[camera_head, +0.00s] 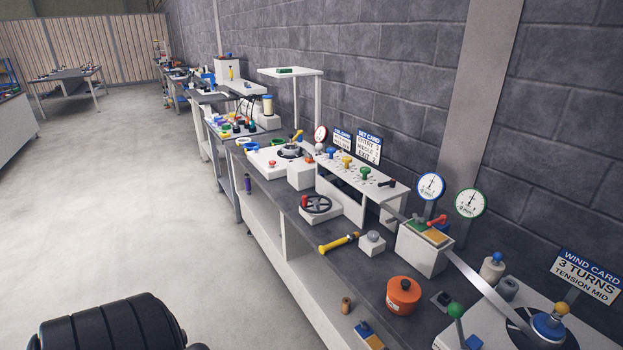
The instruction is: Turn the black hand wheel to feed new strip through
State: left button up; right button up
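The black hand wheel (317,205) lies flat on the near edge of the workbench, with a red knob on its rim. It stands in front of a white rack (360,187) with blue, yellow and green knobs on top. A metal strip (478,280) runs from a white block (424,250) to a blue-hubbed reel (547,326) at the lower right. Neither of my grippers shows in the view, and nothing touches the wheel.
A set card (368,147) and two gauges stand behind. The floor (150,210) to the left is clear.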

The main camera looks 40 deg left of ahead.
aim_at(317, 204)
jog(key=u, duration=1.5)
